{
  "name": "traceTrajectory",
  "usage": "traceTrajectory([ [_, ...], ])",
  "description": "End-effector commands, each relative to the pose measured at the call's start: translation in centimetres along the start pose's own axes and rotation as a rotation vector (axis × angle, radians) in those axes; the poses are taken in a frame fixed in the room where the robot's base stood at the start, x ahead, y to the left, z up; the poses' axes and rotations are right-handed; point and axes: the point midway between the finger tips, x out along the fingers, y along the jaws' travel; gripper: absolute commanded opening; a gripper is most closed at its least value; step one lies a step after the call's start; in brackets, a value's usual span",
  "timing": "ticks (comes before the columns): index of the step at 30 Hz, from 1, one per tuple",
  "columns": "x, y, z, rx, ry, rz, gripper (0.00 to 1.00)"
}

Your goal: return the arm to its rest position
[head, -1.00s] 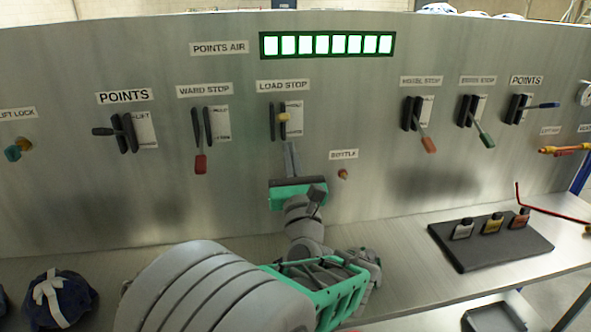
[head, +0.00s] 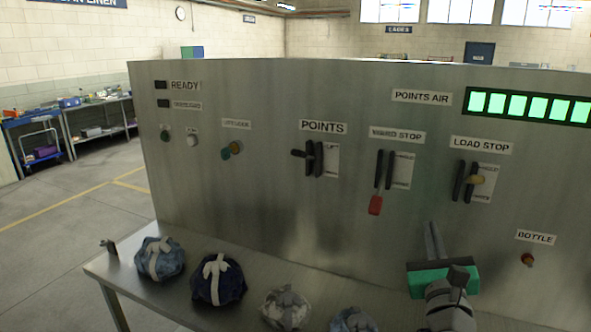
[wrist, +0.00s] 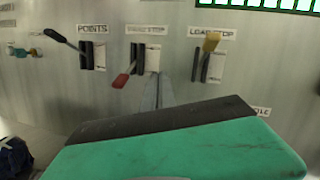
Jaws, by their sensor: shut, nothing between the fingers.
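My gripper (head: 432,228) is at the lower right in the head view, in front of the grey metal panel (head: 270,200). Its narrow grey fingers are together and empty, pointing up from a green and black body. They show below and between the WARD STOP lever (head: 376,204) with its red handle and the LOAD STOP lever (head: 476,180) with its yellow handle. In the wrist view the fingers (wrist: 157,88) are also together, with the panel beyond. The gripper appears apart from both levers. Most of my arm is outside the head view.
A metal bench (head: 125,262) runs along the panel's foot. A blue bundle (head: 158,259), a dark blue one (head: 218,280), a grey one (head: 285,308) and another blue one (head: 352,320) stand on it. Open floor (head: 65,235) lies at the left.

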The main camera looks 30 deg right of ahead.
Motion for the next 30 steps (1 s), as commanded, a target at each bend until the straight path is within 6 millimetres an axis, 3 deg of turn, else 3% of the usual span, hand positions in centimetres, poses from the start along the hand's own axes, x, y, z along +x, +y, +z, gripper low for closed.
traceTrajectory([
  [1, 1.0, 4.5, -0.7, -0.114, 0.032, 0.126, 0.00],
  [5, 1.0, 15.8, -3.7, -0.504, 0.080, 0.479, 0.00],
  [6, 0.2, 19.2, -4.5, -0.635, 0.071, 0.597, 0.00],
  [9, -3.0, 26.9, -6.6, -0.977, -0.009, 0.898, 0.00],
  [12, -7.6, 32.5, -8.2, -1.308, -0.162, 1.183, 0.00],
  [15, -12.6, 36.0, -9.5, -1.608, -0.381, 1.443, 0.00],
  [18, -17.1, 37.6, -10.2, -1.845, -0.626, 1.651, 0.00],
  [25, -24.2, 37.7, -10.4, -2.147, -1.157, 1.952, 0.00],
  [26, -25.0, 37.5, -10.3, 2.114, 1.193, -1.929, 0.00],
  [29, -27.2, 36.9, -10.1, 1.933, 1.257, -1.790, 0.00],
  [30, -27.0, 36.7, -9.2, 1.936, 1.270, -1.748, 0.00],
])
